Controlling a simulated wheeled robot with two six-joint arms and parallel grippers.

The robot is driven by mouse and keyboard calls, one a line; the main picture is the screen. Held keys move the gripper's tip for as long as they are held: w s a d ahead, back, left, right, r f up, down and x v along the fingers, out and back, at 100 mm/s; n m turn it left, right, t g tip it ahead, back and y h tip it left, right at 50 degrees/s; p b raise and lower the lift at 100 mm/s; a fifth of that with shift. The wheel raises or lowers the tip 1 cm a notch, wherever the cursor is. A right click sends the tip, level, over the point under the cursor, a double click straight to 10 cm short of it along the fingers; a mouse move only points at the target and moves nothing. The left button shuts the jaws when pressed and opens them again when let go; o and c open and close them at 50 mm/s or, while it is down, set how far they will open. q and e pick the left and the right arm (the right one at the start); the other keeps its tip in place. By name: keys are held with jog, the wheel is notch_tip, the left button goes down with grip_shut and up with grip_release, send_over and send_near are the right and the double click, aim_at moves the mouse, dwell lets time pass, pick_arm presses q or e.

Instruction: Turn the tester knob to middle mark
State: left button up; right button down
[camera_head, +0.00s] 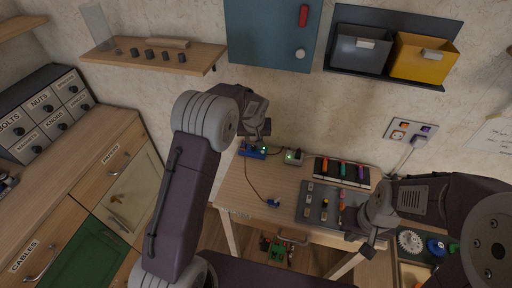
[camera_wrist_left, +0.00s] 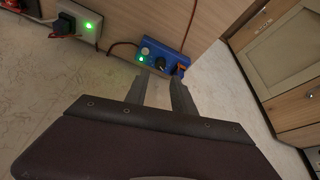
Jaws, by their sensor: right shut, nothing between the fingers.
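The blue tester (camera_head: 250,152) sits at the back left of the wooden table, partly hidden by my left gripper. In the left wrist view the tester (camera_wrist_left: 163,55) shows a green light, a pale round part, a dark knob (camera_wrist_left: 161,64) and an orange plug. The knob's pointer and marks are too small to read. My left gripper (camera_head: 262,134) is just above the tester. In its wrist view the left gripper's fingers (camera_wrist_left: 159,80) are apart and empty, pointing at the knob; contact is not visible. My right gripper (camera_head: 366,243) is shut and empty near the table's front right.
A grey box with a green light (camera_head: 293,157) stands right of the tester, with a cable between them. A dark tool mat (camera_head: 315,214) and a rack of coloured items (camera_head: 342,171) lie further right. A cable runs to a blue clip (camera_head: 273,203).

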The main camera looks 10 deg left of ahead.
aim_at(254, 147)
pick_arm(q)
jog(key=x, duration=0.7)
jog(key=shift+w+a+f, duration=0.1)
jog(key=shift+w+f, duration=0.05)
jog(key=shift+f, duration=0.15)
grip_shut()
jog(key=shift+r+p, duration=0.1)
jog(key=shift+p, duration=0.25)
